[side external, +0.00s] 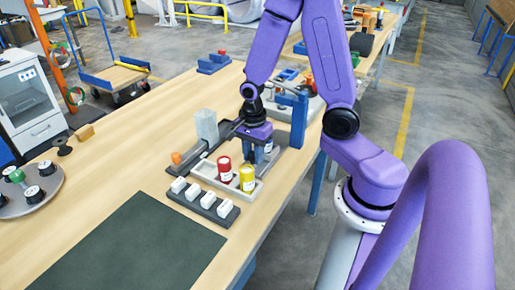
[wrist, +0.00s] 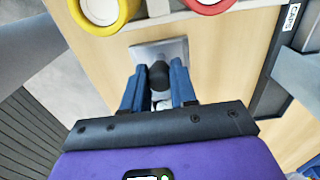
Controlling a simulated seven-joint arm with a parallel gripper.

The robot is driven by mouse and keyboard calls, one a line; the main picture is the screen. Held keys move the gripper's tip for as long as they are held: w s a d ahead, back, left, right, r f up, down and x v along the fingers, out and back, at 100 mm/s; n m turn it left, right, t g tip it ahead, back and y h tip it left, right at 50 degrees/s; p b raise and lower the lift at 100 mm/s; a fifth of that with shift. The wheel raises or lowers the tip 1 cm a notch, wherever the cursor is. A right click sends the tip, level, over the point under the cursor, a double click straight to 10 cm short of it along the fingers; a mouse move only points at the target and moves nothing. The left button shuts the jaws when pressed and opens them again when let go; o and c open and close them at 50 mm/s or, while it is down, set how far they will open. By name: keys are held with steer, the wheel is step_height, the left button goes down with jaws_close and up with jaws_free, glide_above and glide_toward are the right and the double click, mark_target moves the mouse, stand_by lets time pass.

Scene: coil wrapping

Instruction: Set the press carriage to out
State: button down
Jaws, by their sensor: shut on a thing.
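My gripper (side external: 260,152) is low over the work, beside the blue press frame (side external: 299,118). In the wrist view its two blue fingers (wrist: 158,88) are shut on a black knob (wrist: 158,72). The knob stands on a square grey plate (wrist: 143,52), which looks like the press carriage. In the side view my gripper hides most of the carriage, so I cannot tell its exact position along its travel.
A pale tray with a red spool (side external: 224,169) and a yellow spool (side external: 247,178) stands close in front of my gripper. A dark rack (side external: 222,211) of white caps lies nearer. A grey block (side external: 207,124) stands left. The dark green mat (side external: 120,245) is clear.

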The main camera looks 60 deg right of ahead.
steer(key=shift+a, duration=0.3)
steer(key=c, duration=0.9)
jaws_free()
steer(key=shift+r, duration=0.1)
step_height(320, 180, up, 17)
steer(key=shift+r, duration=0.15)
steer(key=s+a+f+n, duration=0.1)
steer(key=s+n, duration=0.4)
steer(key=n, duration=0.5)
steer(key=s+a+f+n, duration=0.2)
steer(key=s+a+n, duration=0.2)
steer(key=n, duration=0.6)
steer(key=s+a+f+n, duration=0.2)
steer(key=s+a+n, duration=0.1)
steer(key=s+n, duration=0.4)
steer(key=shift+s+a+f+n, duration=0.1)
steer(key=shift+f+n, duration=0.05)
steer(key=shift+n, duration=0.75)
steer(key=shift+f+n, duration=0.1)
steer(key=shift+n, duration=0.8)
